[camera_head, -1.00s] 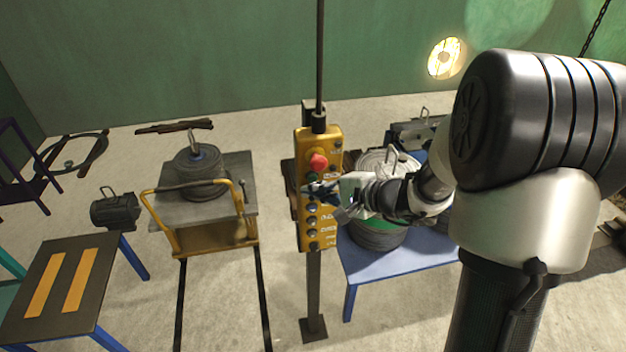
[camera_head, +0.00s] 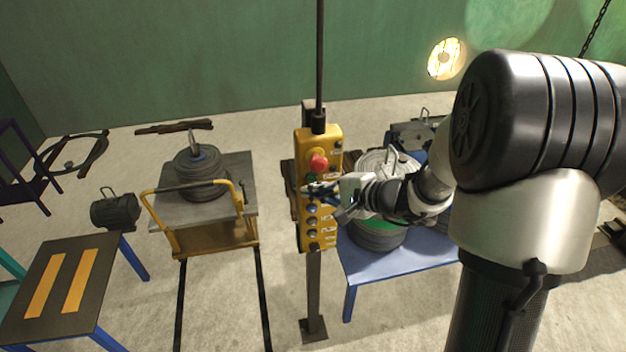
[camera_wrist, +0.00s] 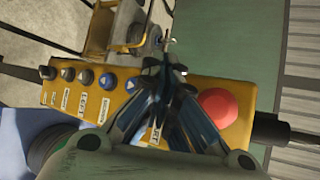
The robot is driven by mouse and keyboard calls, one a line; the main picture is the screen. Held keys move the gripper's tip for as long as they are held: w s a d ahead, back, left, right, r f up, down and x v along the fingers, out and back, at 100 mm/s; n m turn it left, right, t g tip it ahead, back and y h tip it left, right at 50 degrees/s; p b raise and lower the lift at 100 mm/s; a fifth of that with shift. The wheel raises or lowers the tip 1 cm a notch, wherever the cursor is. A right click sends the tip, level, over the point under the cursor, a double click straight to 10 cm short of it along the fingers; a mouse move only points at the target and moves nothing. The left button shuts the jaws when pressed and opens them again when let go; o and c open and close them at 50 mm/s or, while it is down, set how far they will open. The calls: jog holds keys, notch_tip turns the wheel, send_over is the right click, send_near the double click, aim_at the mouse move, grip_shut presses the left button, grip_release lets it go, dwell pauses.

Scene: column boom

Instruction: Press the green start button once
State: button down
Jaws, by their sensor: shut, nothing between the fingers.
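A yellow control box (camera_head: 304,236) hangs upright on a dark post, with a red mushroom button (camera_head: 319,162) near its top and a column of small round buttons below. In the wrist view the box (camera_wrist: 188,85) lies sideways, with the red button (camera_wrist: 217,108) at right and a blue button (camera_wrist: 132,84) and darker ones at left. My gripper (camera_head: 309,187) is shut and empty, its fingertips in front of the box just below the red button. In the wrist view my gripper (camera_wrist: 162,62) covers the space between the red and blue buttons. No green button shows; contact cannot be told.
A blue table (camera_head: 405,259) with a cable drum (camera_head: 376,236) stands right of the box, beneath my arm. A yellow-handled cart (camera_head: 215,238) carrying a coil (camera_head: 200,178) stands left. A dark-topped table (camera_head: 92,255) is at lower left. Floor before the post is open.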

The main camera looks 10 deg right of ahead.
jog(key=shift+w, duration=0.1)
dwell(0.3)
jog(key=shift+w+b, duration=0.35)
jog(key=shift+b, duration=0.05)
jog(key=shift+w, duration=0.5)
dwell(0.6)
jog(key=shift+b, duration=0.3)
jog(key=shift+s+b, duration=0.5)
jog(key=shift+s, duration=0.4)
jog(key=s+b, duration=0.2)
jog(key=s, duration=0.3)
